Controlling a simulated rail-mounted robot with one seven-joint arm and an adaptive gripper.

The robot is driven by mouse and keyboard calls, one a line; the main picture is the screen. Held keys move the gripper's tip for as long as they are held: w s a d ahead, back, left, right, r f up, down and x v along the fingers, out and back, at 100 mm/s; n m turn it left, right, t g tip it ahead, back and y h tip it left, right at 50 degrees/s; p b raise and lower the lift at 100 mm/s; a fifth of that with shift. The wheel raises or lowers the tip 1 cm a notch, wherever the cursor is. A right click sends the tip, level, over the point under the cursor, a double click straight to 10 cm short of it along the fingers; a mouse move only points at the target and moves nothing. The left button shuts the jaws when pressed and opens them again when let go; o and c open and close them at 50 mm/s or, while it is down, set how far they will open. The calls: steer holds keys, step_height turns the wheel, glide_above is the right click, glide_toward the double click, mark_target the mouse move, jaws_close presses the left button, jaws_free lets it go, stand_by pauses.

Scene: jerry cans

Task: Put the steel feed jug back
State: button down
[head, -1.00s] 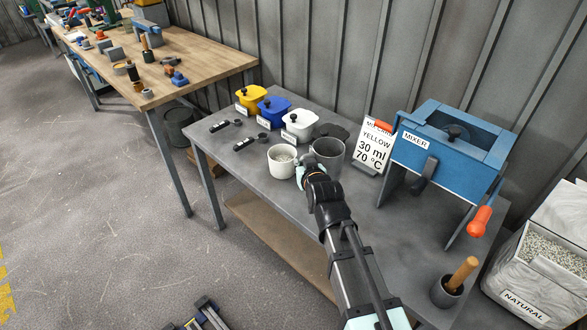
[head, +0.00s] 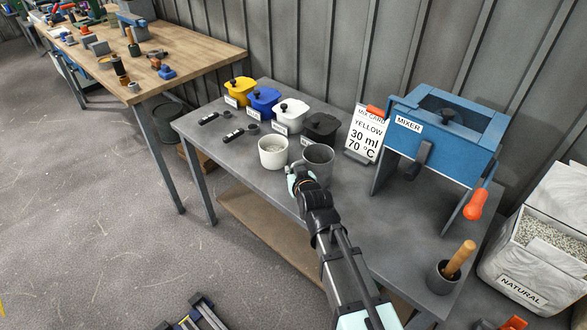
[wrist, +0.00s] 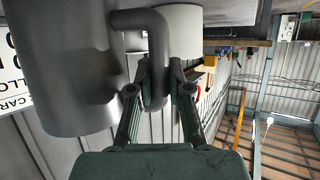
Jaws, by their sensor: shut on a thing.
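The steel feed jug (head: 319,163) is a dark grey, open-topped cylinder at the middle of the grey table, right of a white pot (head: 273,152). My gripper (head: 297,176) reaches it from the front and is shut on its handle. In the wrist view, the jug's wall (wrist: 70,70) fills the left, and its bent handle (wrist: 154,40) passes between the fingers of my gripper (wrist: 158,70). The jug looks upright, at or just above the tabletop; I cannot tell whether its base touches.
A mix card (head: 367,135) and the blue mixer (head: 445,135) stand right. The grey tabletop (head: 225,160) is clear at front left.

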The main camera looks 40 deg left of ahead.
steer(key=shift+f+b, duration=0.45)
steer(key=shift+f, duration=0.2)
stand_by(0.4)
steer(key=c, duration=1)
jaws_free()
steer(key=shift+d, duration=0.1)
